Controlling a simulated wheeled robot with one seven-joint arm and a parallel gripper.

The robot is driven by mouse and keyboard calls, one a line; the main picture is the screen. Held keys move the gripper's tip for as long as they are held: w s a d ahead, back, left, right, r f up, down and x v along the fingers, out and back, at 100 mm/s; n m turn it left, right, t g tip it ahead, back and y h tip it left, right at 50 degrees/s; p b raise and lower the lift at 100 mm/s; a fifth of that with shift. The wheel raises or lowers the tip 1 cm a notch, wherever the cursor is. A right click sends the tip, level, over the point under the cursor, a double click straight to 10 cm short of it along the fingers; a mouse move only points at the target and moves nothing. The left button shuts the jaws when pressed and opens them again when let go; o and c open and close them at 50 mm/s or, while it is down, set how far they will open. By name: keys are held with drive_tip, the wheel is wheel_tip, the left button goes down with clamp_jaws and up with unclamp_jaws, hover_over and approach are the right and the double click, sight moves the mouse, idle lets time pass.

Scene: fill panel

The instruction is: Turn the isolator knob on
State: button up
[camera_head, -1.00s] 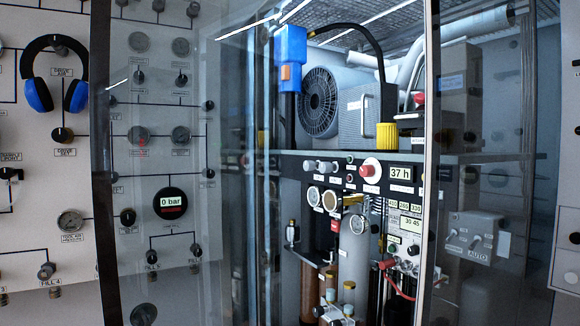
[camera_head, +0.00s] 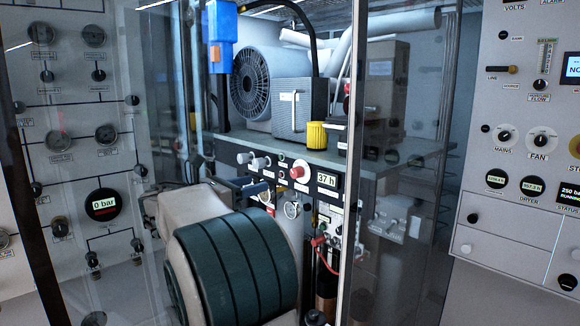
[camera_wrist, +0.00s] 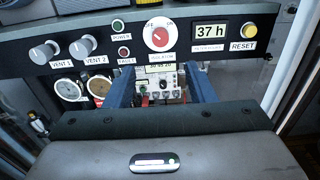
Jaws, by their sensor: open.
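The isolator knob (camera_wrist: 158,37) is a round red knob on the dark control strip, above the ISOLATOR label. OFF is marked at its upper left and ON at its upper right. Its exact pointing is too small to read surely. It also shows in the head view (camera_head: 297,172). My gripper (camera_wrist: 162,88) is open, with its two blue fingers apart and empty. In the wrist view they lie below the knob, on either side of it, and do not touch it.
The strip also holds the VENT 1 (camera_wrist: 44,52) and VENT 2 (camera_wrist: 82,46) knobs, an hour display (camera_wrist: 211,32) and the yellow RESET button (camera_wrist: 249,31). Gauges (camera_wrist: 66,89) sit below. A glass enclosure with a metal post (camera_head: 356,200) stands right of my arm.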

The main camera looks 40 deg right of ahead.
sight(293, 174)
drive_tip(key=d+p, duration=0.1)
drive_tip(key=d, duration=0.8)
drive_tip(key=w+d+p, duration=0.1)
drive_tip(key=d, duration=0.3)
drive_tip(key=shift+d+p, duration=0.25)
drive_tip(key=shift+p, duration=0.05)
drive_tip(key=c, duration=1)
